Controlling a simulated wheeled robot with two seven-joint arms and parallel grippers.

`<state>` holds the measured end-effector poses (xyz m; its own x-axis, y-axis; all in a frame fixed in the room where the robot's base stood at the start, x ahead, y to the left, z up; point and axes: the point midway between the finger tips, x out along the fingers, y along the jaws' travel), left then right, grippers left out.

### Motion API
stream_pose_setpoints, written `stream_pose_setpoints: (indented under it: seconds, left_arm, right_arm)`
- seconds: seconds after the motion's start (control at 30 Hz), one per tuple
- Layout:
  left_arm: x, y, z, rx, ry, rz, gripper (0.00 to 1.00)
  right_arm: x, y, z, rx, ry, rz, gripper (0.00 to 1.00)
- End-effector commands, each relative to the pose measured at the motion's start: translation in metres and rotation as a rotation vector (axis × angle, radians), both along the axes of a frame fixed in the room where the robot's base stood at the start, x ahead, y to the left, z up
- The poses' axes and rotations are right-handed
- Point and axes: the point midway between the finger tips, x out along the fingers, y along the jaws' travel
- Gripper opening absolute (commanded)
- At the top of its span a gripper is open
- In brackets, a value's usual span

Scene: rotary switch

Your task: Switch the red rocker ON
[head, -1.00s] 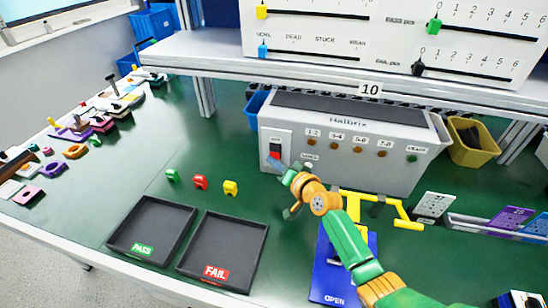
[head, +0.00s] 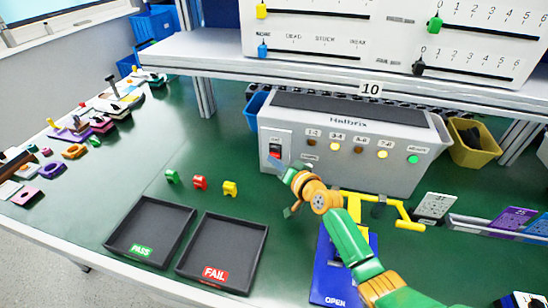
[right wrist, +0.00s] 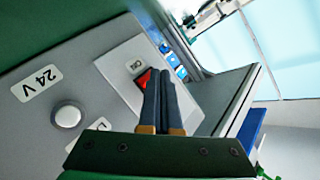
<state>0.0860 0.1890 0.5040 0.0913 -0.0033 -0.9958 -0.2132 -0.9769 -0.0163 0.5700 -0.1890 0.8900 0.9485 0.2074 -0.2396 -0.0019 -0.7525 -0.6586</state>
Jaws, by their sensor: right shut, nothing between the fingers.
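The red rocker (head: 275,151) sits in a light plate at the left of the grey Halbrix box's front. In the right wrist view the red rocker (right wrist: 144,78) shows just beside my fingers, partly hidden by them. My right gripper (head: 273,165) is shut and empty, its tips at the lower part of the rocker; I cannot tell if they touch. The shut fingers also show in the right wrist view (right wrist: 162,76). On the box (head: 345,178), the 3-4 lamp (head: 335,147), the 7-8 lamp (head: 382,154) and the green lamp (head: 413,159) are lit. My left gripper is out of view.
A shelf (head: 230,68) with slider panels hangs above the box. Black PASS (head: 112,243) and FAIL (head: 183,266) trays lie front left, with small green, red and yellow pieces behind them. A yellow bin (head: 478,152) stands right of the box.

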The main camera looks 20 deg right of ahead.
Motion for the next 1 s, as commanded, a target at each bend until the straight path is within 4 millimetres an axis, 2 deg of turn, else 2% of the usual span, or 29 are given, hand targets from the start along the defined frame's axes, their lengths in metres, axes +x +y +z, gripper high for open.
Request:
stream_pose_setpoints:
  seconds: [0.3,0.6,1.0]
  left_arm:
    - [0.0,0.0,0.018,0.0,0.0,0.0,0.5]
    - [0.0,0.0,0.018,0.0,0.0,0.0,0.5]
    - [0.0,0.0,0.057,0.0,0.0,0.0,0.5]
  right_arm:
    - [-0.012,0.008,0.005,-0.001,0.001,0.002,0.0]
    - [-0.013,0.009,0.003,0.0,0.001,0.001,0.0]
    - [-0.044,0.03,0.012,0.002,0.002,0.001,0.0]
